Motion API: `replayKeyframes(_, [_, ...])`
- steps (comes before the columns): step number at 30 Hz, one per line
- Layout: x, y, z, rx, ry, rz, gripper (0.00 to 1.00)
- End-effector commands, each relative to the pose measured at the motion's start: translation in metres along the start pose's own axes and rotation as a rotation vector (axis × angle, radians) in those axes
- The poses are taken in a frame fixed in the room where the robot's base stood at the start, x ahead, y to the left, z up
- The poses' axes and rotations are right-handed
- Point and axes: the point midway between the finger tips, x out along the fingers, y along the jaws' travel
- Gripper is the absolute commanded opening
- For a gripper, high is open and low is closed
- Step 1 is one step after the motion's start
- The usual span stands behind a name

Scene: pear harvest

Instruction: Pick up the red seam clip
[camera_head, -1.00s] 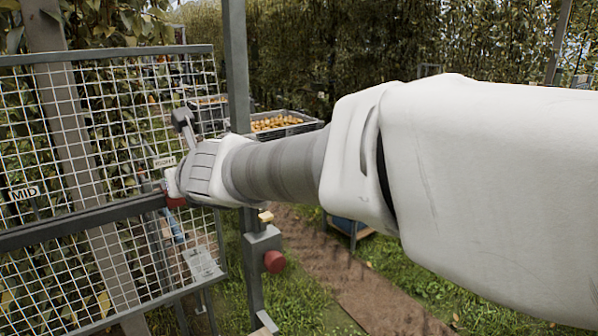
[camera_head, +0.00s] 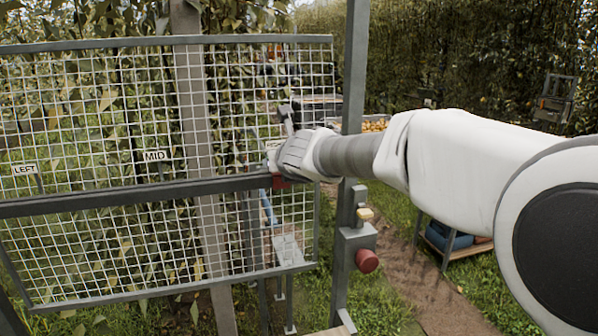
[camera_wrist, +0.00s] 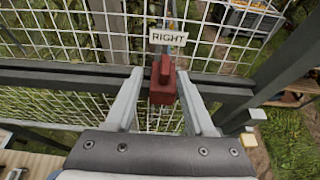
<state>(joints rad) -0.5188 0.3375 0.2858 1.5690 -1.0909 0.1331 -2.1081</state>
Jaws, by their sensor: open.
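The red seam clip (camera_wrist: 162,82) sits on the dark horizontal rail of the mesh panel, just below the RIGHT label (camera_wrist: 168,37) in the wrist view. My gripper (camera_wrist: 160,76) is open, with one finger on each side of the clip. I cannot tell whether either finger touches it. In the head view only a small red part of the clip (camera_head: 281,182) shows below my gripper (camera_head: 270,158); my wrist hides the rest.
The wire mesh panel (camera_head: 100,247) carries a MID label (camera_head: 157,156) and a LEFT label (camera_head: 25,170) along its rail (camera_head: 110,197). A grey post (camera_head: 354,80) with a red knob (camera_head: 367,260) stands right of my gripper. A pear crate (camera_wrist: 250,15) is beyond the mesh.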

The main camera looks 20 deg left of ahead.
Motion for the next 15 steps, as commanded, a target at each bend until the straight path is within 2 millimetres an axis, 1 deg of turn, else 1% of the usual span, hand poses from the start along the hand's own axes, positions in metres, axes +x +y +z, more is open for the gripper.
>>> replayKeyframes(7, [0.03, -0.008, 0.003, 0.001, 0.002, 0.0, 0.54])
replayKeyframes(9, [0.038, -0.007, 0.002, 0.001, 0.002, 0.001, 0.54])
replayKeyframes(12, [0.046, -0.007, 0.002, 0.001, 0.002, 0.001, 0.54])
replayKeyframes(15, [0.049, -0.007, 0.003, 0.001, 0.001, 0.0, 0.54])
